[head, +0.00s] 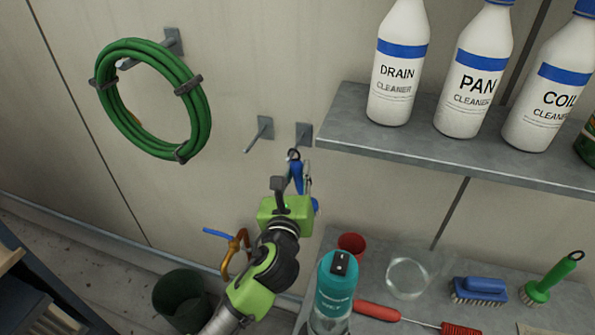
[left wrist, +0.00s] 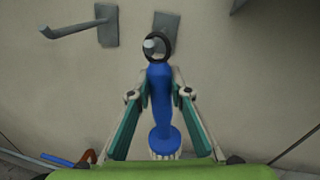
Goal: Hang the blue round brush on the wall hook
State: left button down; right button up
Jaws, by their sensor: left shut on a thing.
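The blue round brush (left wrist: 160,92) is upright in my left gripper (left wrist: 159,95), which is shut on its handle, with the bristles at the bottom. In the head view the brush (head: 297,176) is partly hidden behind my left gripper (head: 294,188). Its black ring (left wrist: 158,46) is at the top, in front of the right wall hook (head: 304,134). In the left wrist view the hook's round grey end (left wrist: 151,44) shows within the ring's opening. I cannot tell how far the ring is over the hook. My right gripper is not in view.
An empty wall hook (head: 264,127) is just left. A green hose coil (head: 202,112) hangs farther left. A shelf (head: 345,135) with white bottles juts out at right. Below are a teal bottle (head: 336,285), a red cup (head: 351,243), other brushes and a pipe with a blue-handled valve (head: 237,250).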

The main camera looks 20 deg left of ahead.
pick_arm(q)
jog(key=c, duration=1.8)
grip_release()
